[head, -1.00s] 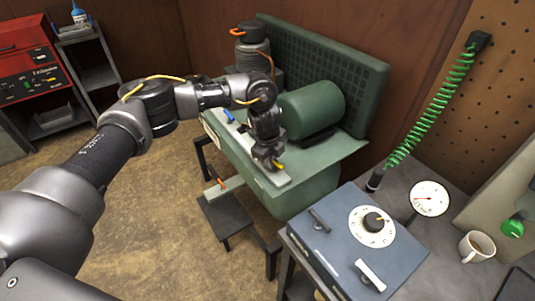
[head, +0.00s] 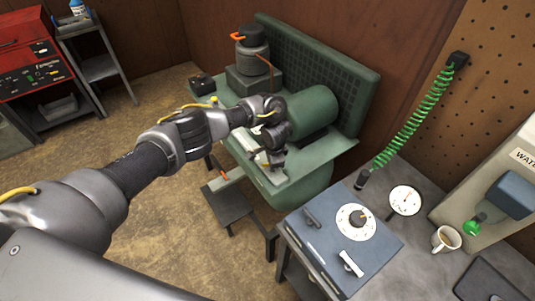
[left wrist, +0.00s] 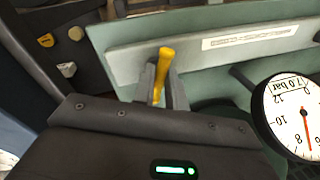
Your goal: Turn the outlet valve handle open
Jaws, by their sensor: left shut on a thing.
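The yellow handle (left wrist: 164,72), which I take for the outlet valve handle, stands between the two grey fingers of my left gripper (left wrist: 162,88) in the left wrist view. The fingers are shut on it. In the head view my left gripper (head: 271,163) is at the front edge of the green compressor (head: 307,118), and the handle is hidden there. A round pressure gauge (left wrist: 302,118) with a red needle is at the right of the wrist view, partly cut off. My right gripper is not in view.
A blue-grey box with a dial (head: 340,238) stands on a bench at the right, with a white gauge (head: 405,200) and a mug (head: 446,239). A dark stool (head: 232,204) stands before the compressor. A red toolbox (head: 30,62) is far left. Open floor lies between.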

